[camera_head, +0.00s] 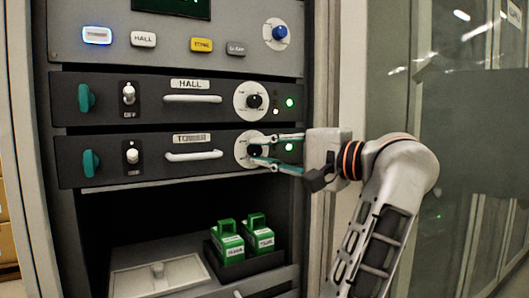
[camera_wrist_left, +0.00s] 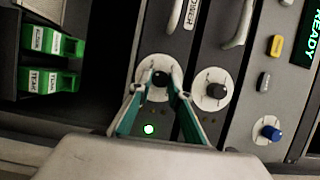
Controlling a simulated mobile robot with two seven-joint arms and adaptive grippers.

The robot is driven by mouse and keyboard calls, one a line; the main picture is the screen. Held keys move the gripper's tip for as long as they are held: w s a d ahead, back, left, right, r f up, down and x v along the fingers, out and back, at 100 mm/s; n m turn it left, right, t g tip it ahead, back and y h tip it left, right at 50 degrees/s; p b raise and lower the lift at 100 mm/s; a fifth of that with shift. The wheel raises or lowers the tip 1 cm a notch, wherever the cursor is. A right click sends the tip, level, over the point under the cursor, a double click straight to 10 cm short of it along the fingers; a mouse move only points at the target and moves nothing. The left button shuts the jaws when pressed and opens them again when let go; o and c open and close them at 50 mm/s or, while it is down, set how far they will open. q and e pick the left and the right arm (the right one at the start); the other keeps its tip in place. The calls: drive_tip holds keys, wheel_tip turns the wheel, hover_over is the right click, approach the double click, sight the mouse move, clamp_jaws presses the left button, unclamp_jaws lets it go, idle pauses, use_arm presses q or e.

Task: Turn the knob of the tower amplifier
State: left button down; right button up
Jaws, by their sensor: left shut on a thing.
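The tower amplifier (camera_head: 110,172) is the lower grey rack unit, labelled TOWER, in the head view. Its black knob (camera_head: 254,151) sits on a round white dial (camera_head: 242,160) at the unit's right end. My left gripper (camera_head: 263,152) reaches in from the right with its fingers around this knob. In the left wrist view the knob (camera_wrist_left: 160,78) shows between the two fingertips (camera_wrist_left: 160,86), which are shut on it. The fingers partly cover the dial. A green light (camera_wrist_left: 149,129) glows on the panel between the fingers. My right gripper is not in view.
The HALL amplifier (camera_head: 100,110) with a similar knob (camera_head: 254,101) is just above. Higher up is a panel with labelled buttons and a blue knob (camera_head: 280,32). Below are an open bay, green labelled blocks (camera_head: 229,247) and a grey tray (camera_head: 125,284). A glass door (camera_head: 470,130) stands right.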

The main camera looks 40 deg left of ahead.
use_arm(q)
drive_tip(key=c, duration=1.9)
unclamp_jaws()
